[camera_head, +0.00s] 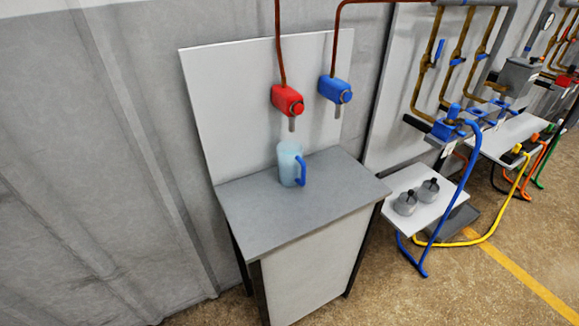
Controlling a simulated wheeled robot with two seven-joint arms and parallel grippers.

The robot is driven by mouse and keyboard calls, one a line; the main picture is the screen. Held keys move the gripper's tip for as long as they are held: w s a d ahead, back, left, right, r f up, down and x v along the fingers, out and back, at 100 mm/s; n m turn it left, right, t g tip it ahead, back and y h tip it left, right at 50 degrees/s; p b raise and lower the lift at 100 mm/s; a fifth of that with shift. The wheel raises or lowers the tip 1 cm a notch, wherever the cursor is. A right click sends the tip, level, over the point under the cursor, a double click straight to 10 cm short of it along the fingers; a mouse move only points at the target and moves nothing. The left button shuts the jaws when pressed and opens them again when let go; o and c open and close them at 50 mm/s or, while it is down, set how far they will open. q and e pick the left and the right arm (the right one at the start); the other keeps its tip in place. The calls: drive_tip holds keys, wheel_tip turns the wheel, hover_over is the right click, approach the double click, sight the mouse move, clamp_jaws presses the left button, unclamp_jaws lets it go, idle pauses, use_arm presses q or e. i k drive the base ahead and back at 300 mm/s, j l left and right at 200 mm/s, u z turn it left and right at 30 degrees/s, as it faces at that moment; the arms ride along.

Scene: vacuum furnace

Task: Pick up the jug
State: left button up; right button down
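The jug (288,165) is translucent pale blue with a solid blue handle on its right side. It stands upright on the grey top of a small table (340,193), towards the back. A red tap unit (287,100) is on the panel above it, its spout pointing down over the jug. Neither of my grippers shows in this view.
A blue tap unit (335,90) is right of the red one on the white back panel (228,112). To the right, a low white shelf (428,205) holds two grey weights. Blue and yellow hoses run to the floor there. The tabletop around the jug is clear.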

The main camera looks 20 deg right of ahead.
sight(291, 165)
drive_tip(key=i+l+z, duration=0.1)
drive_tip(key=l, duration=0.3)
drive_tip(key=i+l+z, duration=0.15)
drive_tip(key=l, duration=0.25)
drive_tip(key=i+l+z, duration=0.1)
drive_tip(key=l, duration=0.3)
